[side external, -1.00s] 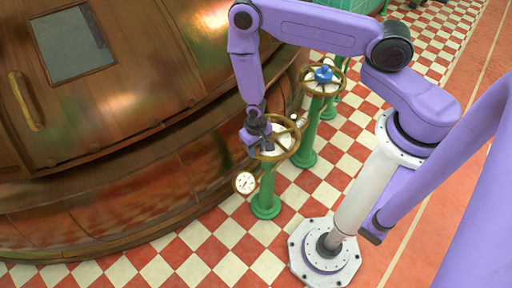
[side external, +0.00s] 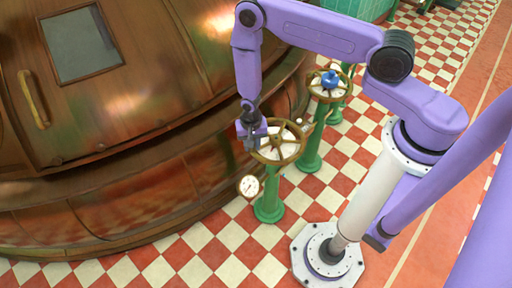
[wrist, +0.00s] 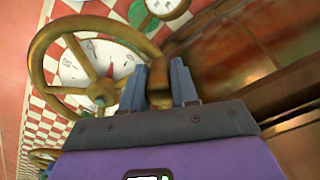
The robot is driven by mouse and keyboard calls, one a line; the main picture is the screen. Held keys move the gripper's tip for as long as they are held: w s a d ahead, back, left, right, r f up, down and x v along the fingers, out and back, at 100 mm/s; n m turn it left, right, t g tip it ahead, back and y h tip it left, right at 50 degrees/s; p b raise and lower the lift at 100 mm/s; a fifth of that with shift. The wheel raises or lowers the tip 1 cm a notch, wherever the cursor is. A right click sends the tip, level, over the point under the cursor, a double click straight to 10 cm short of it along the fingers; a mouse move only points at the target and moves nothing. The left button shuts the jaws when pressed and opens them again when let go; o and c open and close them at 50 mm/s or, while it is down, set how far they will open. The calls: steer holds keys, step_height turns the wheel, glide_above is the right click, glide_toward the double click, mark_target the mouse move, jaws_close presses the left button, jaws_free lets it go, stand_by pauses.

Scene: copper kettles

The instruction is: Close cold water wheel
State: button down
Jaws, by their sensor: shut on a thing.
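A brass spoked handwheel (side external: 292,155) tops the nearest green pedestal, over a white dial. In the wrist view its rim (wrist: 45,50) curves around the dial (wrist: 75,68) and a red pointer (wrist: 101,98). My gripper (side external: 252,145) is at the left side of this wheel, beside the copper vessel. In the wrist view my gripper (wrist: 160,85) has its two grey fingers on either side of the rim, shut on it. A second brass wheel with a blue hub (side external: 330,80) stands behind. No label shows which wheel is for cold water.
The large copper vessel (side external: 130,140) stands close on the left. A round gauge (side external: 249,186) sits below the near wheel, left of its green pedestal (side external: 270,200). The checkered floor (side external: 225,240) is clear in front.

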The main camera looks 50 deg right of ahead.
steer(key=shift+w+d+m, duration=0.4)
steer(key=shift+w+m, duration=0.4)
steer(key=shift+m, duration=0.15)
steer(key=shift+w+d+m, duration=0.35)
steer(key=shift+w+m, duration=0.4)
steer(key=shift+m, duration=0.2)
steer(key=c, duration=0.9)
jaws_free()
steer(key=shift+o, duration=0.2)
step_height(320, 180, up, 18)
steer(key=shift+f, duration=0.25)
